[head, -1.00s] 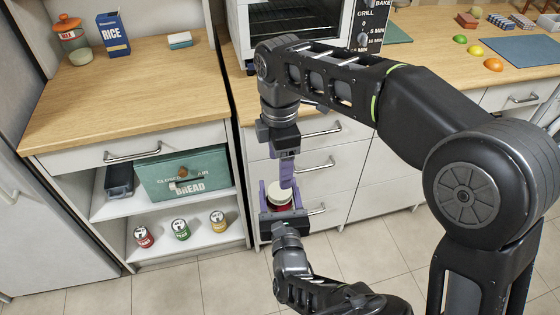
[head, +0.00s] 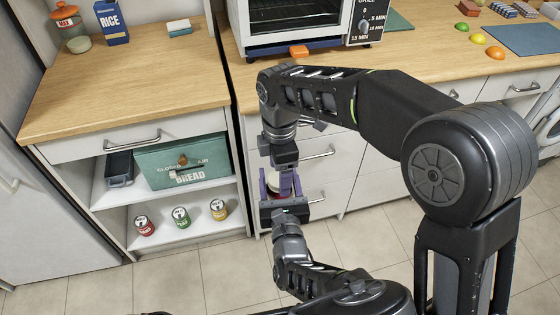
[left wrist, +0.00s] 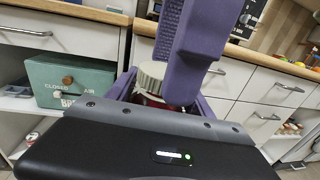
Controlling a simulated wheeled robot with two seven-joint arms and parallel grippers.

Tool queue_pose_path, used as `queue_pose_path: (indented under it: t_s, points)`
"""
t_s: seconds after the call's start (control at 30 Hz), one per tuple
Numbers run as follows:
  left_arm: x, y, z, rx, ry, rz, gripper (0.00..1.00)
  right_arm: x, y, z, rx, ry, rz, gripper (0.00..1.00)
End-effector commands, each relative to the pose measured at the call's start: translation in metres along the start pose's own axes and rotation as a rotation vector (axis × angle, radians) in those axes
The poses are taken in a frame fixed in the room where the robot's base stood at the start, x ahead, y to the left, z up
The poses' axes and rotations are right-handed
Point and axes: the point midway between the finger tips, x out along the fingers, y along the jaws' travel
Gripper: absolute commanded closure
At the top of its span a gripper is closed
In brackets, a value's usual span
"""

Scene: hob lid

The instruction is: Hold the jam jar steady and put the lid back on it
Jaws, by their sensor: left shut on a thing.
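The jam jar (left wrist: 150,100), dark red, stands between the purple fingers of my left gripper (head: 283,196), which is shut on it in front of the drawers. The pale ridged lid (left wrist: 150,78) is at the jar's top in the left wrist view; whether it is seated or just above is unclear. My right gripper (head: 285,172) comes down from above, its purple finger beside the lid and partly hiding it. The right gripper's far finger is hidden, so its grip on the lid cannot be judged. In the head view the jar is mostly covered by the fingers.
White drawers with bar handles (head: 318,152) are close behind the grippers. An open shelf to the left holds a green bread box (head: 182,160) and several cans. Floor below is clear.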

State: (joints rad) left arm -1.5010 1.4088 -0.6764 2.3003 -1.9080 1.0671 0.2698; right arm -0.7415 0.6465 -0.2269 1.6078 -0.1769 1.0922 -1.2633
Motion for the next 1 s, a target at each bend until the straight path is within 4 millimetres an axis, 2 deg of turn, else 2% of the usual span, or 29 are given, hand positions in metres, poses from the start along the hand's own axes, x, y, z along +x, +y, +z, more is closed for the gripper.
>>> queue_pose_path:
  t_s: [0.37, 1.0]
  points:
    - [0.0002, 0.0000, 0.0009, -0.001, -0.002, 0.000, 1.00, 0.0050, -0.0003, 0.0002, 0.000, -0.001, -0.001, 0.33]
    - [0.0001, -0.0001, 0.0008, -0.001, -0.002, 0.000, 1.00, 0.0045, 0.0000, 0.0002, 0.001, 0.000, 0.000, 0.85]
